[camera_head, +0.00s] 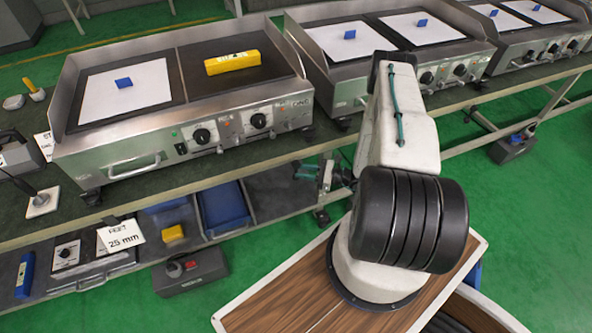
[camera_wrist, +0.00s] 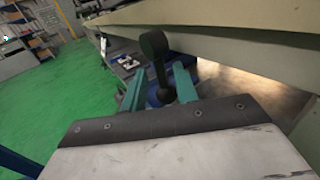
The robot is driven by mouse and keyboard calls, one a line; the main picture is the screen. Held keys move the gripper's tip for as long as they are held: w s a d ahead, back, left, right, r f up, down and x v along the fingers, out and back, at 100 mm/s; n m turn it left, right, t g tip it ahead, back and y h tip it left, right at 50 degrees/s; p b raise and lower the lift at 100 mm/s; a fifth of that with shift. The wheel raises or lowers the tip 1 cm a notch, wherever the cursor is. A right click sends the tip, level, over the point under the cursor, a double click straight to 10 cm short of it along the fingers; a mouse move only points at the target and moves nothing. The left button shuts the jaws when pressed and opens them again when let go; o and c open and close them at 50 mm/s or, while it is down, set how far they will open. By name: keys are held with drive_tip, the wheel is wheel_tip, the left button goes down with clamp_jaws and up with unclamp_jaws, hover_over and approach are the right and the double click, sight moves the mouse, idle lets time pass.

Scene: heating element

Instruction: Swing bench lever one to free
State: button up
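In the wrist view, a dark lever (camera_wrist: 154,45) with a round knob stands beyond my gripper (camera_wrist: 159,80). Its shaft runs down between the two teal fingers. The fingers are apart, and I see gaps between them and the shaft. I cannot tell how deep the lever sits between them or whether either finger touches it. In the head view, a teal finger part of my gripper (camera_head: 305,172) shows below the bench's front edge, mostly hidden behind my arm. The lever cannot be made out clearly there, and its marking is not readable.
Steel griddles with white sheets and blue blocks stand on the bench (camera_head: 270,170). A yellow block (camera_head: 232,62) lies on one griddle. The lower shelf holds blue bins (camera_head: 223,208) and a "25 mm" card (camera_head: 121,236). A dark pedal box (camera_head: 190,272) sits on the green floor.

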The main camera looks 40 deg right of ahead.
sight(296, 170)
drive_tip(key=shift+x, duration=1.65)
clamp_jaws()
